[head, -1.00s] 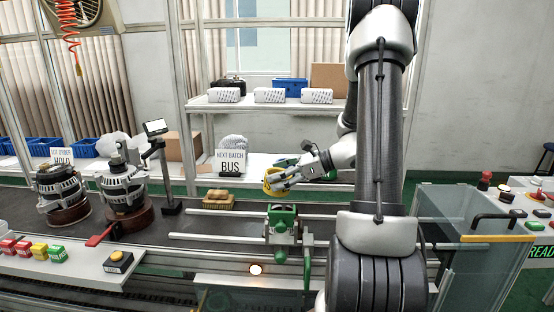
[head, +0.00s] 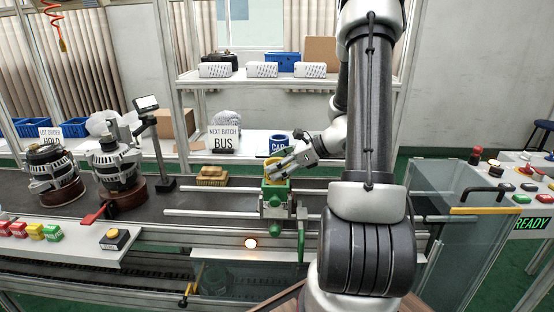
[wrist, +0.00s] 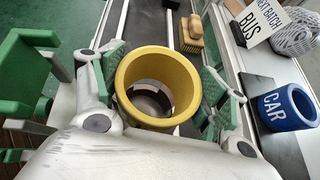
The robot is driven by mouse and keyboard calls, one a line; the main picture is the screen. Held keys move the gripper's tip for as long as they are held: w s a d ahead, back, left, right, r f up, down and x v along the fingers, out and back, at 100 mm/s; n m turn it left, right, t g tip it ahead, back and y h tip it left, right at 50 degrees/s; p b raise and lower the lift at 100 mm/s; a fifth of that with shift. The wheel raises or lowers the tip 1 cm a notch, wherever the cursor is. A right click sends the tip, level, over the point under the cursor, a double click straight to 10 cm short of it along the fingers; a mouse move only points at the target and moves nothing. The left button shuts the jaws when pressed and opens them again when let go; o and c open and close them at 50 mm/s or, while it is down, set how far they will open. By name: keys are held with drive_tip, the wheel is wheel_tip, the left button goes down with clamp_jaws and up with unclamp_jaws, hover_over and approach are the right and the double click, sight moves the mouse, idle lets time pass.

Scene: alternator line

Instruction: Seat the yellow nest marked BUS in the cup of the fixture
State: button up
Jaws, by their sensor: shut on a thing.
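The yellow nest (head: 270,166) is a hollow ring with no marking readable on its visible side. My gripper (wrist: 158,82) is shut on it, with green-padded fingers on both sides of the ring in the wrist view, where the nest (wrist: 127,75) shows its open mouth. The green fixture (head: 275,190) stands on the rails in the head view, with the nest right at its top. I cannot tell whether the nest touches the fixture or sits in its cup. The cup is hidden by the nest and fingers. A green part at left shows in the wrist view (wrist: 22,72).
A blue nest marked CAR (wrist: 287,108) stands on the back shelf beside a sign reading NEXT BATCH BUS (head: 224,140). A brush (head: 212,175) lies on the belt. Two alternators (head: 118,168) stand at left. A glass-walled console (head: 455,230) is at right.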

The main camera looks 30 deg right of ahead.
drive_tip(key=shift+f, duration=1.35)
drive_tip(key=shift+f, duration=0.5)
idle(0.6)
drive_tip(key=shift+r, duration=0.25)
drive_tip(key=shift+f, duration=0.3)
idle(3.2)
drive_tip(key=shift+a+r, duration=0.1)
drive_tip(key=shift+r, duration=0.2)
idle(1.5)
